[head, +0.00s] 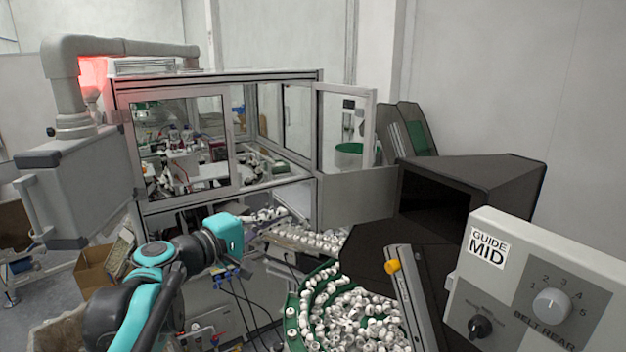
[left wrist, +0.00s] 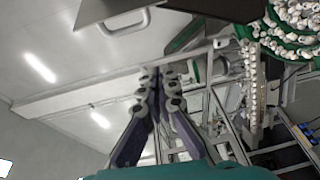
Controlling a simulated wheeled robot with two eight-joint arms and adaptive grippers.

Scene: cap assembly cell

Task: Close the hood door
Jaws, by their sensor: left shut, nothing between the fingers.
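The hood (head: 215,76) is an aluminium-framed cabinet with clear panes. Its framed clear door (head: 374,120) stands swung out to the right of the hood's front right corner, so it is open. My left arm reaches in from the lower left in the head view, its teal wrist in front of the hood, left of the door and apart from it. My right gripper is not in view.
A green bowl of white caps (head: 350,318) sits low in front. A dark hopper (head: 480,170) and a grey control box (head: 540,285) stand at the right. A grey cabinet on a thick pipe (head: 75,195) is at the left. A loaded conveyor (head: 305,238) runs below the door.

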